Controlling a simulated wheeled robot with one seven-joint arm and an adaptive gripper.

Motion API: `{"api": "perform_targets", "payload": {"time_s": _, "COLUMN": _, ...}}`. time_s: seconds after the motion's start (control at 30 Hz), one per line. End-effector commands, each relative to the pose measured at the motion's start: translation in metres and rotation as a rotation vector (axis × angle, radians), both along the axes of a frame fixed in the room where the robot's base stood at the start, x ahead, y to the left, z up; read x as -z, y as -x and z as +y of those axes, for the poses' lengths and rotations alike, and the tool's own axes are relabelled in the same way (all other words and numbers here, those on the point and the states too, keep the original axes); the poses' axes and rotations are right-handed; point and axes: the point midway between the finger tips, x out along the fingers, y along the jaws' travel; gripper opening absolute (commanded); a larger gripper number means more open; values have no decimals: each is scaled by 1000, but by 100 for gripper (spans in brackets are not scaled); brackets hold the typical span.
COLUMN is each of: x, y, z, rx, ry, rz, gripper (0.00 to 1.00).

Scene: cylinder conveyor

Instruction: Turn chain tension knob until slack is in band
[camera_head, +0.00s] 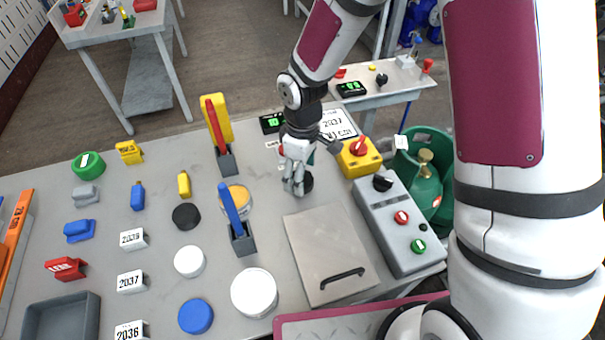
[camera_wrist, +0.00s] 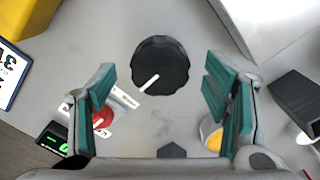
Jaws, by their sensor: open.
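A round black knob (camera_wrist: 168,58) with a white pointer line lies ahead of my gripper in the wrist view. Its pointer aims down and left. In the head view the knob (camera_head: 307,183) is partly hidden behind my gripper (camera_head: 296,187). My gripper (camera_wrist: 158,82) is open, with its teal finger pads apart on either side of the knob in the picture. I cannot tell whether a pad touches it. A small display (camera_wrist: 52,141) with green digits is cut off at lower left; it also shows in the head view (camera_head: 272,123), too small to read surely.
A red knob (camera_wrist: 92,112) is beside the left finger. A yellow box with a red switch (camera_head: 360,157) and a grey control box (camera_head: 400,222) stand to the right. A lidded panel (camera_head: 325,240) lies in front. Red (camera_head: 214,125) and blue (camera_head: 231,210) levers stand left.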

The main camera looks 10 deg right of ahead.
Motion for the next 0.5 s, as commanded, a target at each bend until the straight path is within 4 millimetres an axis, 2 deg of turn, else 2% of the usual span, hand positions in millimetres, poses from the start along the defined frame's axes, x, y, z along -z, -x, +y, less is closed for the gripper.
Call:
{"api": "perform_targets", "payload": {"time_s": 0.3, "x": -65, "y": -2, "z": 0, "rx": 0, "ry": -1, "rz": -6, "gripper": 70}}
{"api": "perform_targets", "payload": {"time_s": 0.5, "x": -95, "y": -1, "z": 0, "rx": -1, "ry": 0, "rz": -5, "gripper": 70}}
